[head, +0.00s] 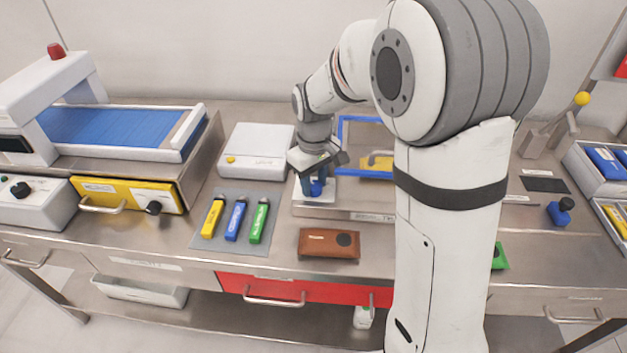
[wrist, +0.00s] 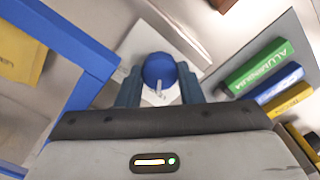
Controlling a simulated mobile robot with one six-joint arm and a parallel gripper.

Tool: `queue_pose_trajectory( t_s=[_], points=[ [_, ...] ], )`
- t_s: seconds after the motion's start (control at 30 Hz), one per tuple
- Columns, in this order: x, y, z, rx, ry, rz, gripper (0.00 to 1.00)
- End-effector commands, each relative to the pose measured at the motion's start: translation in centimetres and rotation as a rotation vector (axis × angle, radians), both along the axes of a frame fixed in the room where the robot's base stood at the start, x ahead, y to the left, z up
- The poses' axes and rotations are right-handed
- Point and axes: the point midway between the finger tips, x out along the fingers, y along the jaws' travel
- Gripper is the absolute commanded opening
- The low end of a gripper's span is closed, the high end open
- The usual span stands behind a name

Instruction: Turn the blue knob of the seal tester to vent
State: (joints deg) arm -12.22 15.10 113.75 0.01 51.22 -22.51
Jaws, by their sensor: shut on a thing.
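The blue knob (wrist: 158,70) is round with a pale pointer mark, seen from above in the wrist view. It sits on a white panel (wrist: 127,57) of the seal tester. In the head view the knob (head: 316,188) is partly hidden by my fingers. My gripper (wrist: 158,88) is shut on the knob, with one dark finger on each side of it. The tester's blue frame (head: 378,119) stands behind my gripper, with a yellow piece (head: 378,163) inside it. I cannot read any vent marking beside the knob.
A grey mat (head: 207,231) with yellow, blue and green bars lies to the left. A brown block (head: 329,244) lies in front of the tester. A white box (head: 256,150) stands behind the mat. My own arm hides the bench right of the tester.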

Motion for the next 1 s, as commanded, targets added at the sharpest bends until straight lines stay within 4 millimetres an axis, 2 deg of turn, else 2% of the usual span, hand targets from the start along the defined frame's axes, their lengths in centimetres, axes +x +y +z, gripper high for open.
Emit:
queue_pose_trajectory(
  t_s=[0.33, 0.37, 0.47, 0.77, 1.0],
  points=[
    [0.2, 0.0, 0.2, 0.002, -0.007, 0.002, 0.11],
    [0.2, 0.0, 0.2, 0.002, -0.007, 0.002, 0.35],
    [0.2, 0.0, 0.2, 0.002, -0.006, 0.001, 0.42],
    [0.1, 0.0, 0.6, 0.001, -0.005, 0.001, 0.42],
    [0.2, 0.0, 4.4, 0.002, -0.007, 0.001, 0.42]
  ],
)
